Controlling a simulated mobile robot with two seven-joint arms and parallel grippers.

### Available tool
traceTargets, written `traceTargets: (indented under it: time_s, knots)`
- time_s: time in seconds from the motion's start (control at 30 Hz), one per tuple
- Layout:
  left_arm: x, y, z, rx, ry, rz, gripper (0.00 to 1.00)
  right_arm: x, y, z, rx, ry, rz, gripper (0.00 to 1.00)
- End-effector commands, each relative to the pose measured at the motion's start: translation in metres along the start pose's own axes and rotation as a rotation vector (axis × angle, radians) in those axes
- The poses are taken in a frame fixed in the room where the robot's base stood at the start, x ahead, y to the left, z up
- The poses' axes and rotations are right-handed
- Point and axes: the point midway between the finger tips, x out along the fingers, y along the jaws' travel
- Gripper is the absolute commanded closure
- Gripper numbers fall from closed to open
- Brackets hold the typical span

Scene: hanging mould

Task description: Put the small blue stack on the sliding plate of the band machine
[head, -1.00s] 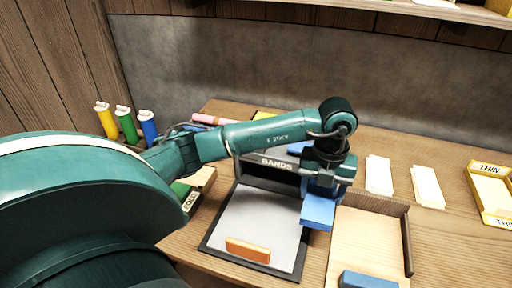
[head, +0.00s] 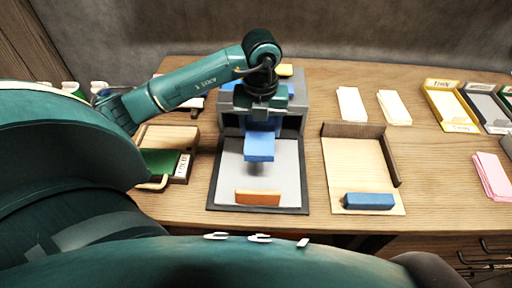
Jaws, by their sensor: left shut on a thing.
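The small blue stack (head: 260,146) hangs below my left gripper (head: 260,126), which is shut on it. The stack is over the rear half of the sliding plate (head: 227,178) of the band machine (head: 293,118). A shadow lies on the plate below the stack, and it appears to be above the surface. The plate is pale grey with a dark rim, and an orange block (head: 257,198) sits at its front edge. My left arm hides much of the machine's top and its label. My right gripper is not in view.
Right of the machine is a wooden corner tray (head: 345,155) with a blue block (head: 369,201) at its front. A green piece and wooden holder (head: 164,138) stand left. White stacks (head: 352,104), a yellow tray (head: 451,106) and pink sheets (head: 491,176) lie farther right.

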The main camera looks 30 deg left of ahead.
Motion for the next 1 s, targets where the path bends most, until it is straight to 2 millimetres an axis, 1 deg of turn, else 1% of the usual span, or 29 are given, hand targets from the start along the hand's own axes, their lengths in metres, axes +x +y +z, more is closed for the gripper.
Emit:
traceTargets:
  time_s: [0.1, 0.2, 0.3, 0.47, 0.63, 0.7, 1.0]
  knots:
    - [0.024, 0.001, -0.002, -0.001, 0.007, 0.006, 0.67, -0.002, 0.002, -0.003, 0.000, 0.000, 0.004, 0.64]
    - [0.041, 0.001, -0.001, -0.002, 0.005, 0.004, 0.67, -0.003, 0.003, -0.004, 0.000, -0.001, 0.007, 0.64]
    - [0.052, 0.000, -0.001, 0.000, 0.004, 0.002, 0.67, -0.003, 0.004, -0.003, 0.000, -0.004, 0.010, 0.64]
    - [0.064, 0.000, -0.001, 0.000, 0.003, 0.002, 0.67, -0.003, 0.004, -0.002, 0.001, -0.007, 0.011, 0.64]
    - [0.088, 0.001, -0.001, 0.000, 0.005, 0.003, 0.67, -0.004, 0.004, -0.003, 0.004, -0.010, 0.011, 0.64]
    - [0.093, 0.001, -0.001, 0.000, 0.002, 0.002, 0.67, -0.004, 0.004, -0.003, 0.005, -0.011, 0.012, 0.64]
    - [0.097, 0.001, 0.000, 0.001, 0.001, 0.002, 0.67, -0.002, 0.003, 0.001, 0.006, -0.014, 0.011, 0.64]
